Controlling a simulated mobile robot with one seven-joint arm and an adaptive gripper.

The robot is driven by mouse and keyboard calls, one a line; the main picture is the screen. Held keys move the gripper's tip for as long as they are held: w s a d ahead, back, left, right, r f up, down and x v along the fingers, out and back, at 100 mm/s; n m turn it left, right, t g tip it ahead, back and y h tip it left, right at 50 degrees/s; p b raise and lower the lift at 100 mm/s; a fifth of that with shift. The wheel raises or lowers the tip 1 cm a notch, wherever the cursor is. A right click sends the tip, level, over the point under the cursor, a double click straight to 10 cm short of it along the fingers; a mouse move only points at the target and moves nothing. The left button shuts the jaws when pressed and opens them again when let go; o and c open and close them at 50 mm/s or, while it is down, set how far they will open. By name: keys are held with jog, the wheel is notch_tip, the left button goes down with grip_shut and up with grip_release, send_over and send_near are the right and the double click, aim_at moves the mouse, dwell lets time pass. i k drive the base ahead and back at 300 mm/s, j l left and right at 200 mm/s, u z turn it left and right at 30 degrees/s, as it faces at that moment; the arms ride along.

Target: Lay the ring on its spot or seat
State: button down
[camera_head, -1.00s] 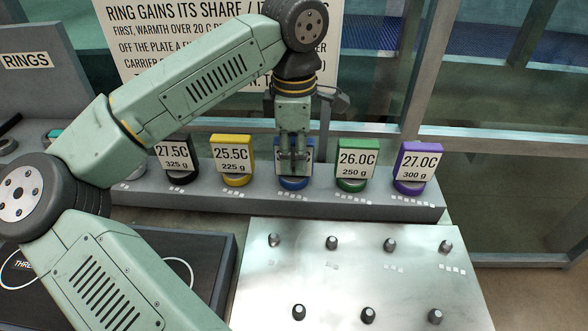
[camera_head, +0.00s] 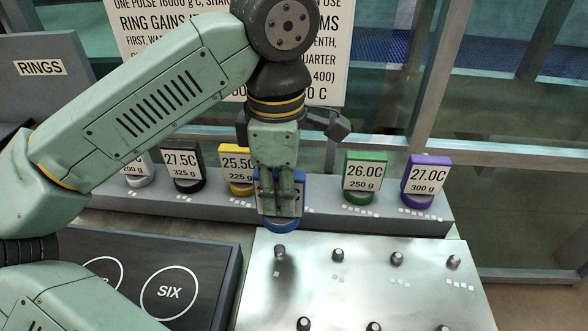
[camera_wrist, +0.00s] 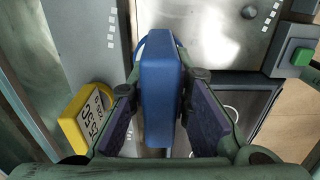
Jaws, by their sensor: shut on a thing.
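My gripper (camera_head: 279,200) is shut on the upright blue block of the blue ring piece (camera_head: 283,225). In the wrist view the blue block (camera_wrist: 162,90) stands between both fingers, with a curved blue ring edge behind it; its label is hidden. The piece hangs above the near edge of the grey rack, close to the back left of the metal plate (camera_head: 350,300). The back left peg (camera_head: 279,253) of the plate is just below and in front of it, apart from it. The plate has several short pegs, with small white squares beside some.
The rack (camera_head: 415,222) holds labelled pieces: green (camera_head: 364,175) and purple (camera_head: 427,178) to the right, yellow (camera_head: 236,165), black (camera_head: 183,168) and a pale one to the left. A dark board (camera_head: 200,262) with white circles, one marked SIX, lies left of the plate.

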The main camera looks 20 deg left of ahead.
aim_at(138, 173)
jog(key=k+j+z, duration=0.1)
jog(key=k+j, duration=0.5)
jog(key=k, duration=0.15)
jog(key=z, duration=0.05)
